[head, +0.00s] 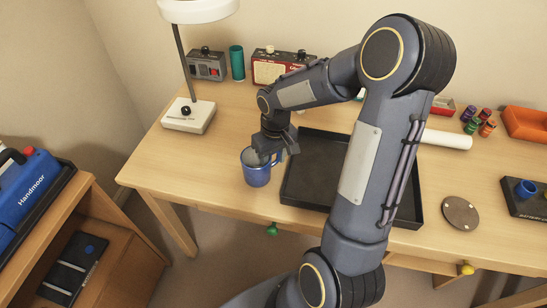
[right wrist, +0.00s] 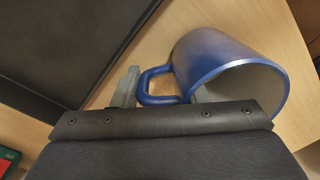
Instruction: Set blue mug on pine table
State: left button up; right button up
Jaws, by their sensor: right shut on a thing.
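The blue mug (head: 257,176) is at the front left part of the pine table (head: 222,180), left of the black tray. My right gripper (head: 268,153) comes down over the mug from above and is shut on it. In the right wrist view the mug (right wrist: 215,60) shows its open mouth and its handle (right wrist: 146,88). One finger is on the left by the handle, the other near the mug's rim. I cannot tell whether the mug's base touches the table. My left gripper is not in view.
The black tray (head: 305,186) lies right beside the mug. A lamp base (head: 188,116) stands at the back left, with a red radio-like box (head: 275,68) behind. Bare wood is left of the mug.

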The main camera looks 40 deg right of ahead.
jog(key=o, duration=1.3)
jog(key=shift+r, duration=0.3)
jog(key=r+p, duration=0.1)
jog(key=r, duration=1)
jog(key=shift+d+r+p, duration=0.15)
jog(key=shift+d+p, duration=0.05)
jog(key=shift+p, duration=0.15)
jog(key=s+a+r+t+y, duration=0.1)
jog(key=s+a+t, duration=0.1)
jog(key=s, duration=0.3)
jog(key=s+a+r+t+y, duration=0.1)
jog(key=s+a, duration=0.4)
jog(key=s, duration=0.1)
jog(key=s+a+r+m+t+y, duration=0.1)
jog(key=s+a+t, duration=0.1)
jog(key=s+a, duration=0.2)
jog(key=shift+s+a+t, duration=0.2)
jog(key=shift+s+t, duration=0.1)
jog(key=shift+s, duration=0.75)
jog(key=shift+r, duration=0.15)
